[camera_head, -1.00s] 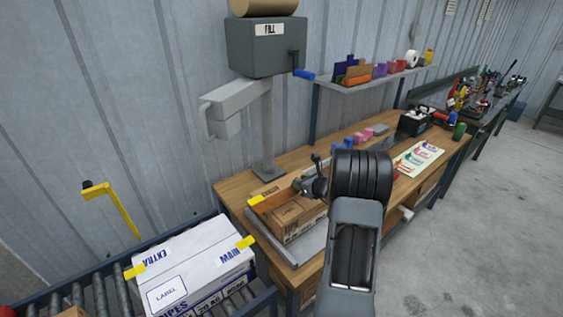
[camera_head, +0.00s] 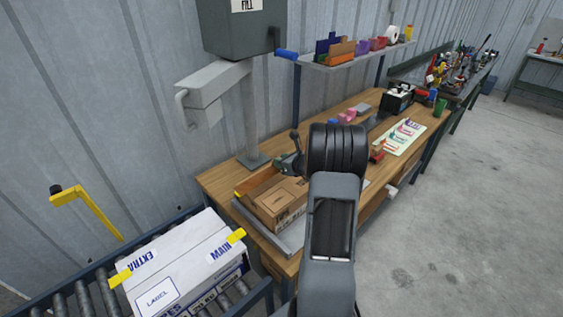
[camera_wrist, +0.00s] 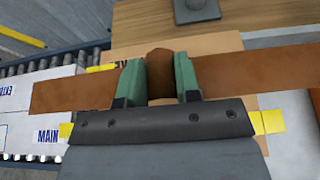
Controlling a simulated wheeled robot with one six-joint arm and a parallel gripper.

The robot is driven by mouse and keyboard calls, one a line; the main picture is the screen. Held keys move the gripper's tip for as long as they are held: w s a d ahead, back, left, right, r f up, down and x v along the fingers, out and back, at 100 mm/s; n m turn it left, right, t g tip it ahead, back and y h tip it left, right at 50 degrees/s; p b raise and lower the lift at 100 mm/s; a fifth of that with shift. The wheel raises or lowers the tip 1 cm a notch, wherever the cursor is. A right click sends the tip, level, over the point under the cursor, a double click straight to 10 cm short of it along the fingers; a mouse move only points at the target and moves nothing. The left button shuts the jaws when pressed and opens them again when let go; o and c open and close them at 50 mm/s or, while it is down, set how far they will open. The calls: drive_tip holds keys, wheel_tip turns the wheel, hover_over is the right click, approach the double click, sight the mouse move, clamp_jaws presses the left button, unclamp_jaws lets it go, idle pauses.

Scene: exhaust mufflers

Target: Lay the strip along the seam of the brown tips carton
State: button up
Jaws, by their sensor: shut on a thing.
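My gripper (camera_wrist: 159,80) is shut on the brown strip (camera_wrist: 72,92). The strip spreads out to both sides of its green fingers, with a bulge pinched between them. The brown tips carton (camera_wrist: 205,43) lies beneath the strip and is partly covered by it and by my gripper. In the head view the carton (camera_head: 279,203) sits on the workbench, and my gripper (camera_head: 290,164) is at its far side, partly hidden by my arm. I cannot tell whether the strip touches the carton top. The seam is not clear.
A white carton (camera_head: 184,262) with yellow tabs stands on the roller conveyor (camera_head: 85,297) at the left. A grey dispenser (camera_head: 215,90) on a post rises behind the brown carton. A shelf (camera_head: 350,55) hangs behind the workbench (camera_head: 228,182), which holds small items farther right.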

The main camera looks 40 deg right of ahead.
sight(282, 182)
drive_tip(key=shift+f+b, duration=3.25)
drive_tip(key=shift+f, duration=0.15)
drive_tip(key=shift+f+b, duration=0.6)
drive_tip(key=o, duration=1)
drive_tip(key=shift+c, duration=0.2)
drive_tip(key=shift+s, duration=0.1)
drive_tip(key=b+v, duration=0.1)
drive_tip(key=v, duration=1.2)
drive_tip(key=shift+s+r, duration=0.15)
drive_tip(key=shift+s, duration=0.15)
